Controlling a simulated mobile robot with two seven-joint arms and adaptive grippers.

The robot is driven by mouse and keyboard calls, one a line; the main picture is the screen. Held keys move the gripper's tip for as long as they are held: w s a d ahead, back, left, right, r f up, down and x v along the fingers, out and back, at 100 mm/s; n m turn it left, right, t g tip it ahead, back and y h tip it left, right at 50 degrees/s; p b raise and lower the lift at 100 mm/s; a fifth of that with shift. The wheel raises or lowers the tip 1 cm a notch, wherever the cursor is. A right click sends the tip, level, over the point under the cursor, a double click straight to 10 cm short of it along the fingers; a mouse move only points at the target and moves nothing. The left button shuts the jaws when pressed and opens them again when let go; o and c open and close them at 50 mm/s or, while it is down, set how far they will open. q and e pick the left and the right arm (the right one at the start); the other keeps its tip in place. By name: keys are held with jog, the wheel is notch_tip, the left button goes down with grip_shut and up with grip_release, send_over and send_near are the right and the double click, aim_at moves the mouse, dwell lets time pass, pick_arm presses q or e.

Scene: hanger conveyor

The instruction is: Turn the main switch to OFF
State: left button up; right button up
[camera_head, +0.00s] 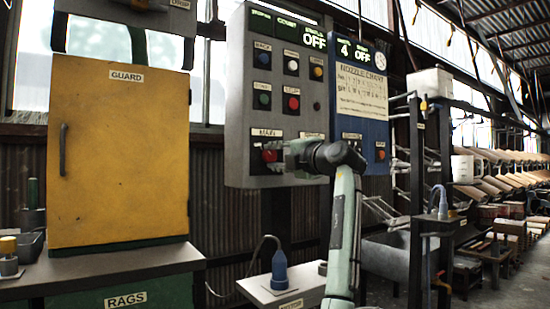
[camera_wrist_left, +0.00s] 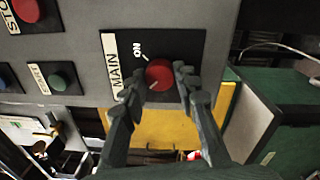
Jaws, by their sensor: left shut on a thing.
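The main switch is a red round knob (camera_wrist_left: 159,74) on a black plate marked MAIN, with ON printed beside it, in the left wrist view. A pale mark shows on the knob, apart from the ON print. In the head view the red knob (camera_head: 268,155) sits low on the grey control panel (camera_head: 238,110), partly hidden by my gripper. My left gripper (camera_head: 279,156) reaches it from the right. In the left wrist view its two fingers (camera_wrist_left: 157,84) stand on either side of the knob, shut on it. My right gripper is not in view.
Other coloured buttons sit above the switch, with a red STOP button (camera_head: 293,103) among them. Panel displays (camera_head: 314,39) read OFF. A blue nozzle panel (camera_head: 361,100) adjoins on the right. A yellow guard door (camera_head: 118,150) is left; a small table with a blue bottle-shaped item (camera_head: 279,271) stands below.

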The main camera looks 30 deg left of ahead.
pick_arm(q)
jog(key=shift+f, duration=0.1)
jog(key=o, duration=1.2)
jog(key=shift+c, duration=0.2)
jog(key=shift+d, duration=0.1)
jog(key=v, duration=1.1)
jog(key=shift+s+d, duration=0.25)
jog(key=shift+d, duration=0.1)
